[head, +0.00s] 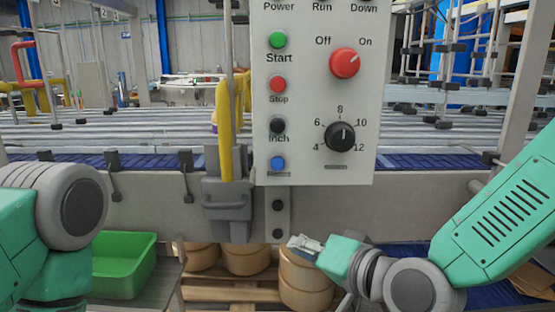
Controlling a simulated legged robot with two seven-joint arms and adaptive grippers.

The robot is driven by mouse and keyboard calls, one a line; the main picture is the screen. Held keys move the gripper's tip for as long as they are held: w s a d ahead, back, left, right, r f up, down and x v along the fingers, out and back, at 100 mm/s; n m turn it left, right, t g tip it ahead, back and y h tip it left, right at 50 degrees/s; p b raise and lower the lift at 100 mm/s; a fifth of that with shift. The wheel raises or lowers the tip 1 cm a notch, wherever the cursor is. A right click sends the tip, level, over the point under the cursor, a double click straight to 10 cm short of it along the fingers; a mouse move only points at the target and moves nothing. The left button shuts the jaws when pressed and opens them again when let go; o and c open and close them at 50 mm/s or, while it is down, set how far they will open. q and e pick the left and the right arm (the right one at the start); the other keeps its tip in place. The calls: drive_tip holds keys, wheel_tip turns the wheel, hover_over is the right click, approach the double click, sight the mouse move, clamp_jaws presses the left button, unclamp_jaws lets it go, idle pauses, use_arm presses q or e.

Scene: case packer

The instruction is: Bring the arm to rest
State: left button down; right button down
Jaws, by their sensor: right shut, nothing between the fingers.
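My right arm comes in from the right edge, and its gripper (304,244) is shut and empty. It is below the control panel (312,120), in front of a stack of round brown pieces (305,282), apart from the panel as far as I can tell. My left arm shows at the left edge as a grey joint and green links; its gripper is out of view. The panel carries a green Start button (278,40), a red Stop button (278,84), a black Inch button (277,126), a blue button (278,163), a red Off/On knob (345,63) and a black dial (340,136).
A blue conveyor belt (415,161) runs behind the panel. A yellow handle (225,130) stands on a grey bracket (227,205) left of the panel. A green bin (125,268) sits at lower left. Wooden pallet boards (225,290) lie under the brown stacks.

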drive_tip(key=s+d+f+g+h+b, duration=0.15)
drive_tip(key=s+d+f, duration=0.25)
drive_tip(key=f, duration=0.6)
drive_tip(key=s+d+f+n+g+h+b, duration=0.1)
drive_tip(key=s+d+f+g+h, duration=0.2)
drive_tip(key=f, duration=0.6)
drive_tip(key=s+d+f+g+h+b, duration=0.1)
drive_tip(key=s+d+f, duration=0.35)
drive_tip(key=f, duration=0.55)
drive_tip(key=s+d+f+n+g+h+b, duration=0.1)
drive_tip(key=s+d+f+g+h, duration=0.1)
drive_tip(key=s+d+f, duration=0.4)
drive_tip(key=s+d+f+n+g+h+b, duration=0.1)
drive_tip(key=s+d+f+g+h+b, duration=0.1)
drive_tip(key=s+d+f, duration=0.5)
drive_tip(key=s+g, duration=0.1)
drive_tip(key=s, duration=0.3)
drive_tip(key=shift+s, duration=0.15)
